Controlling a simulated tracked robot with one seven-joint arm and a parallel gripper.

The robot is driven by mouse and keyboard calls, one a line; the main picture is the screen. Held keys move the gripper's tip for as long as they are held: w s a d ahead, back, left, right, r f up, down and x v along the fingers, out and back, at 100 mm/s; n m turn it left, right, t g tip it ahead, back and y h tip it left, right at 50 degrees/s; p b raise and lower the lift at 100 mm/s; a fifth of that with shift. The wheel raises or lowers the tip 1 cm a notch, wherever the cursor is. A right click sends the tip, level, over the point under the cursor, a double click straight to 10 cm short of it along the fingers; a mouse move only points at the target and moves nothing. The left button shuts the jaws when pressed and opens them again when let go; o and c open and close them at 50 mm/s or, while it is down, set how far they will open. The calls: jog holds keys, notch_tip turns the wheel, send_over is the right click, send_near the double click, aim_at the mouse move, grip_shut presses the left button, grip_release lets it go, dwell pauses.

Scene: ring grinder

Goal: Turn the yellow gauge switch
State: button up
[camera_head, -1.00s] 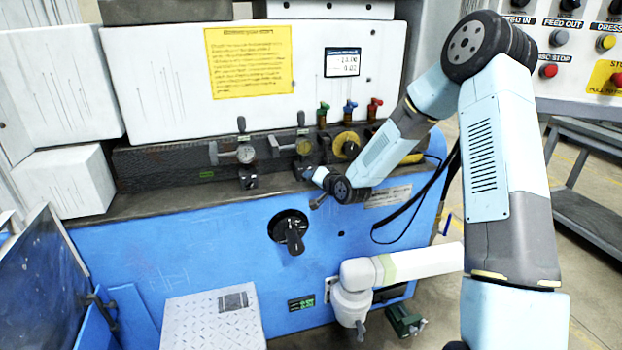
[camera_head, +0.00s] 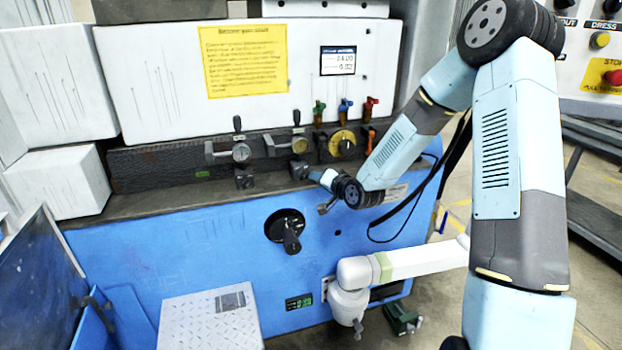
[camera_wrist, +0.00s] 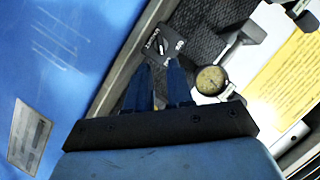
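The yellow gauge (camera_head: 299,145) sits on the machine's dark rail, with a lever at its left and a black handle above. Its small black switch block (camera_head: 298,168) is below it on the ledge. In the wrist view, the switch block (camera_wrist: 160,46) lies just beyond my fingertips, with the gauge dial (camera_wrist: 211,80) to the right of them. My gripper (camera_wrist: 159,66) is open, its two blue fingers apart with nothing between them. In the head view my gripper (camera_head: 309,173) is just right of the switch block, and its fingers are hard to make out.
A grey gauge (camera_head: 241,152) with its own switch (camera_head: 244,178) stands to the left. A yellow dial (camera_head: 342,143) and green, blue and red valves (camera_head: 345,106) are close on the right. A black rotary handle (camera_head: 288,232) sticks out of the blue front below.

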jog(key=v, duration=0.7)
jog(key=shift+s+d, duration=0.3)
jog(key=s+d+r+n+g+h, duration=0.35)
jog(key=s+d+r+h, duration=0.45)
jog(key=s+d+r, duration=0.4)
jog(key=s+d+r+g, duration=0.1)
jog(key=s+r, duration=0.3)
jog(key=s, duration=0.7)
jog(key=s+d+r+g, duration=0.1)
jog(key=s+r, duration=0.4)
jog(key=s, duration=0.7)
jog(key=shift+d+g, duration=0.2)
jog(key=shift+g, duration=0.55)
